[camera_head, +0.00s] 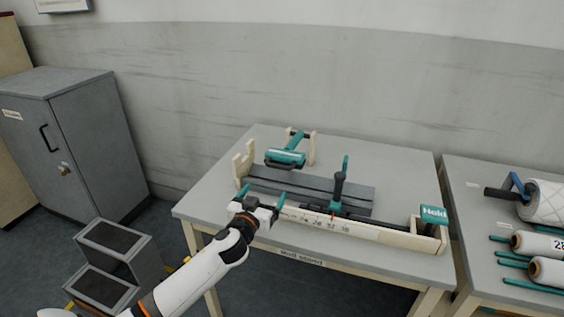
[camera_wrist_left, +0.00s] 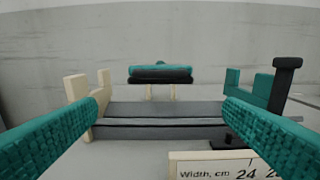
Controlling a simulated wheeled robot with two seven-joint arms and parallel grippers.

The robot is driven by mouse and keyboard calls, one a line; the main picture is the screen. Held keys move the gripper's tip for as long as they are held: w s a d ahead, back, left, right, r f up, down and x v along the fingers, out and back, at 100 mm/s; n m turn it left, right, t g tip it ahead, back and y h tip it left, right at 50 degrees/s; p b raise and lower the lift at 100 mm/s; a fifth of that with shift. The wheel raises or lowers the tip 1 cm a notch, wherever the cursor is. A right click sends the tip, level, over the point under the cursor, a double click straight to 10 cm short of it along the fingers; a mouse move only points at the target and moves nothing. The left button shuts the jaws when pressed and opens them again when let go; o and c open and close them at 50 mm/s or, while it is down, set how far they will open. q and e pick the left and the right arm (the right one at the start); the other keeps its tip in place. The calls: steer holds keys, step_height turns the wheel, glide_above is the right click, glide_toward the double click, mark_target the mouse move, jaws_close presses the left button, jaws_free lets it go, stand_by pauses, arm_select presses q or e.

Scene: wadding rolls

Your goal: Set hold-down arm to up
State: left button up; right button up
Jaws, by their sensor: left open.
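The roll stand sits on the grey table, with a long grey bed (camera_head: 300,186) that also shows in the left wrist view (camera_wrist_left: 160,132). At its right end a dark bar (camera_head: 398,225) lies low beside a teal sign (camera_head: 434,214) reading "Hold"; I cannot tell surely whether this bar is the hold-down arm. A black-and-teal upright (camera_head: 338,187) stands near the middle of the scale; its black-topped post shows right in the wrist view (camera_wrist_left: 285,85). My left gripper (camera_head: 262,197) is open and empty at the stand's front left, its teal fingers spread wide. My right gripper is out of view.
A teal roller tool (camera_head: 285,157) rests behind the bed. Cream forked posts (camera_head: 243,160) rise at the left end. A scale strip (camera_head: 318,222) runs along the front. Wadding rolls (camera_head: 545,203) lie on the right table. A step stool (camera_head: 118,250) and grey cabinet (camera_head: 70,140) stand left.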

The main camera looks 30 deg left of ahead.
mark_target(279, 167)
arm_select(q)
steer(key=shift+t, duration=0.3)
steer(key=x, duration=0.8)
steer(key=r+x, duration=0.1)
steer(key=x, duration=0.3)
steer(key=shift+w+a, duration=0.1)
steer(key=shift+w, duration=0.15)
